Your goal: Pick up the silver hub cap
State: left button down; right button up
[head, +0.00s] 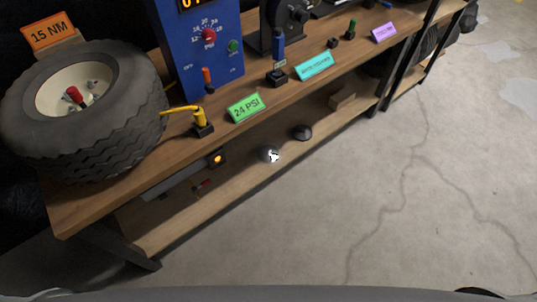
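The silver hub cap (269,154) is a small, shiny round piece on the lower wooden shelf (225,196) of the workbench, near the middle of the head view. It lies close to the shelf's front edge with nothing touching it. A dark round cap (302,132) sits on the same shelf to its right and a little farther back. Neither of my grippers shows in the head view.
The bench top (100,195) overhangs the shelf and carries a tire (105,135), a blue gauge box (185,50) and a green 24 PSI sign (246,107). A wooden block (343,96) lies farther right on the shelf. The concrete floor (320,220) in front is clear.

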aim_at(267, 153)
jog(key=i+l+u, duration=0.1)
jog(key=i+l, duration=0.8)
jog(key=l, duration=0.2)
jog(key=u, duration=0.05)
